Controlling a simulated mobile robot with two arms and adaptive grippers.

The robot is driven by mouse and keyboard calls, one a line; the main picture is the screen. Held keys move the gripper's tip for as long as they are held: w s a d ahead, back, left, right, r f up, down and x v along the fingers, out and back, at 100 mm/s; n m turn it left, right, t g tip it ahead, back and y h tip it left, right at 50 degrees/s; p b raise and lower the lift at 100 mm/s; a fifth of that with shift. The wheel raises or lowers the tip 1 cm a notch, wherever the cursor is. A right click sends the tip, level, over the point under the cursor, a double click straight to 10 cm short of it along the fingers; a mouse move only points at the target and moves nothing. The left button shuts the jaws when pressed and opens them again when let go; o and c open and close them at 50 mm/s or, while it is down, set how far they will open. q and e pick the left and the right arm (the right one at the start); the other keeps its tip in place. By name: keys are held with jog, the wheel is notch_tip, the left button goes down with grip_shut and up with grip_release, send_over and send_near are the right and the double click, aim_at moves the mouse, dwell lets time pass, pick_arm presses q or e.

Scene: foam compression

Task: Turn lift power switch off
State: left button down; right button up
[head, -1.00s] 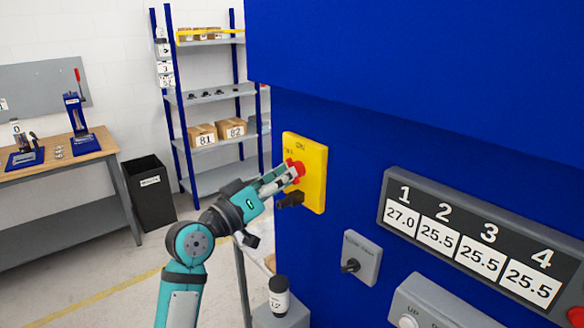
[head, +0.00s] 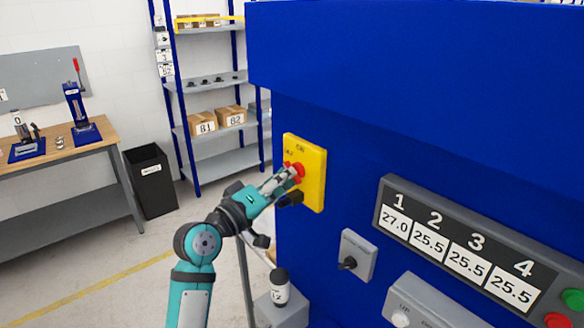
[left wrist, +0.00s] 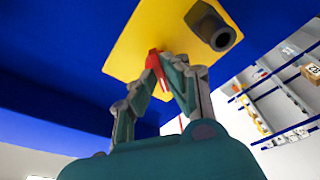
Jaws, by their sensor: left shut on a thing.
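The lift power switch is a yellow plate (head: 313,184) with a red knob (head: 298,170) on the side of the blue machine. My left gripper (head: 292,174) reaches it from the left and is shut on the red knob. In the left wrist view, the gripper's fingers (left wrist: 165,75) close on the red knob (left wrist: 153,62) in front of the yellow plate (left wrist: 145,40). The fingers hide part of the knob, and I cannot read its setting clearly. My right gripper is not in view.
A grey box with buttons (head: 425,305) is lower.

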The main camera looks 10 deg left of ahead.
pick_arm(q)
jog(key=shift+n, duration=0.7)
jog(key=n, duration=0.2)
jog(key=shift+r+n+y, duration=0.15)
jog(key=shift+n+y, duration=0.15)
jog(key=shift+y, duration=0.1)
jog(key=n, duration=0.3)
jog(key=shift+n+g+y, duration=0.3)
jog(key=shift+g+y, duration=0.1)
jog(key=c, duration=0.6)
grip_release()
jog(key=shift+c, duration=0.2)
jog(key=a+v, duration=0.1)
jog(key=v, duration=0.6)
jog(key=shift+w, duration=0.3)
jog(key=shift+a, duration=0.1)
